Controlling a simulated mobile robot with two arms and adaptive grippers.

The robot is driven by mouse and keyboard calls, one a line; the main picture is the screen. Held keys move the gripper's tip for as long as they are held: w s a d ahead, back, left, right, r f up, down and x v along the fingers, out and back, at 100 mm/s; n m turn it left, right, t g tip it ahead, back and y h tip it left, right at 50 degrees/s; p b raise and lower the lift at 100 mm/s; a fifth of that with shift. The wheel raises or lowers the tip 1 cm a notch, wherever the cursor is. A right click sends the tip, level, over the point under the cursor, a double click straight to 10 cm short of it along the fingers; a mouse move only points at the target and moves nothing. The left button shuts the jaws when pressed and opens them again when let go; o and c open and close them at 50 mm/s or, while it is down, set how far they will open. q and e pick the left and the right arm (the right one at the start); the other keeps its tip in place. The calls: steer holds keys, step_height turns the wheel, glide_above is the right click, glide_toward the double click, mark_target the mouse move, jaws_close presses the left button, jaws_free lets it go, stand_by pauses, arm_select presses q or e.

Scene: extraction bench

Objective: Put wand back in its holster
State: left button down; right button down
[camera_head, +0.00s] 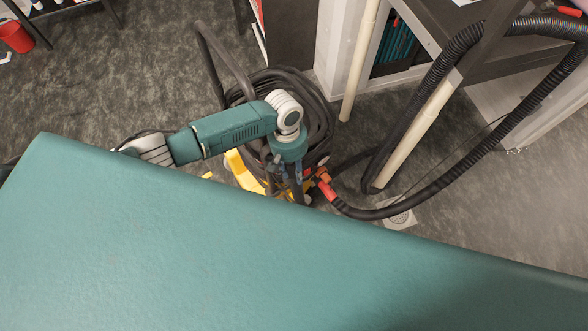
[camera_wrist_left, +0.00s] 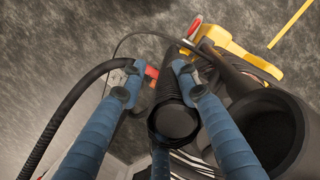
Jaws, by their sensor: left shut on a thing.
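My left gripper (camera_head: 294,180) reaches down over the extraction machine in the head view. In the left wrist view its blue fingers (camera_wrist_left: 159,72) are closed on both sides of a black tube, which looks like the wand (camera_wrist_left: 171,92). The tube's round end faces the camera. A wider dark open cylinder (camera_wrist_left: 268,135), possibly the holster, stands to the right of the held tube, apart from its near end. The tube's far end is hard to make out among dark parts. My right gripper is in neither view.
The machine has a yellow base (camera_head: 243,172) and a black coiled hose (camera_head: 322,108). A ribbed black hose (camera_head: 458,180) loops from a red connector (camera_head: 326,186) up over the bench at right. Pale legs (camera_head: 359,62) stand nearby.

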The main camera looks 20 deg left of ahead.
arm_select(q)
steer(key=shift+a+f, duration=0.2)
steer(key=shift+f, duration=0.05)
steer(key=c, duration=1.3)
jaws_free()
steer(key=shift+o, duration=0.6)
steer(key=shift+a+f, duration=0.1)
steer(key=shift+w, duration=0.1)
steer(key=shift+w+r, duration=0.1)
steer(key=shift+r, duration=0.2)
steer(key=r, duration=0.7)
steer(key=w+a+r, duration=0.1)
steer(key=r, duration=0.3)
steer(key=shift+a+r, duration=0.1)
steer(key=shift+r, duration=0.15)
